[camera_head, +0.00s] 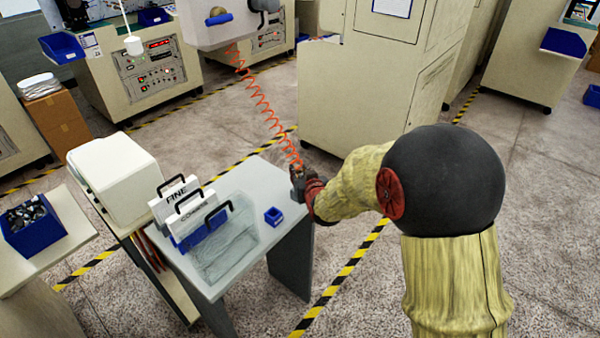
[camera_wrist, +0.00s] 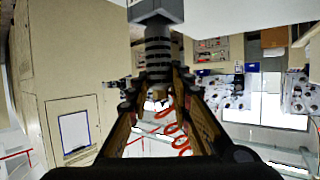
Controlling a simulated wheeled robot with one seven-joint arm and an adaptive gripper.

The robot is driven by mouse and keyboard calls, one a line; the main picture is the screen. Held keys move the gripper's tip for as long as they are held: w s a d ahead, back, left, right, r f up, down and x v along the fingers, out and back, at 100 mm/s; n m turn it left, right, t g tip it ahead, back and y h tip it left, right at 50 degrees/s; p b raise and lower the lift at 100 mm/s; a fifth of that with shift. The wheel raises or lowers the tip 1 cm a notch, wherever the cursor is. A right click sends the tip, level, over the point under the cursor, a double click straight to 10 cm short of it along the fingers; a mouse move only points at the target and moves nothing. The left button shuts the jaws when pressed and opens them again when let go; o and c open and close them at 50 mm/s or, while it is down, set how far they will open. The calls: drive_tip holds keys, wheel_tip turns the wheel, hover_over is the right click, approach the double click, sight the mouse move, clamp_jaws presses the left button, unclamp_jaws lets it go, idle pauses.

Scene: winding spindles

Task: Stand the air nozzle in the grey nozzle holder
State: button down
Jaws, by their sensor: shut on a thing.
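My gripper (camera_head: 300,178) is above the right edge of the small grey table. It is shut on the air nozzle, which is mostly hidden by my fingers in the head view. In the wrist view, the nozzle (camera_wrist: 158,48) shows as a dark ribbed body with a grey block at its upper end, between my fingertips (camera_wrist: 158,92). An orange coiled hose (camera_head: 262,97) runs from overhead down to my gripper; its coils also show in the wrist view (camera_wrist: 178,130). I cannot clearly make out a grey nozzle holder in either view.
The grey table (camera_head: 262,183) bears handled plates marked FINE (camera_head: 175,190) and COARSE (camera_head: 193,214) and a small blue bin (camera_head: 273,216). A white rounded case (camera_head: 113,178) stands to the left. A beige cabinet (camera_head: 360,95) stands behind my gripper. The table's back right is clear.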

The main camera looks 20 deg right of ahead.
drive_tip(key=c, duration=1.5)
unclamp_jaws()
drive_tip(key=shift+c, duration=0.2)
drive_tip(key=v, duration=1.2)
drive_tip(key=s+f+g, duration=0.4)
drive_tip(key=s, duration=0.3)
drive_tip(key=s+f+g, duration=0.3)
drive_tip(key=s+f, duration=0.1)
drive_tip(key=s, duration=0.3)
drive_tip(key=s+f+v, duration=0.1)
drive_tip(key=s+v, duration=0.1)
drive_tip(key=v, duration=0.9)
drive_tip(key=s+f+v, duration=0.1)
drive_tip(key=s+v, duration=0.1)
drive_tip(key=v, duration=0.8)
drive_tip(key=shift+s+g, duration=0.25)
drive_tip(key=shift+g, duration=0.15)
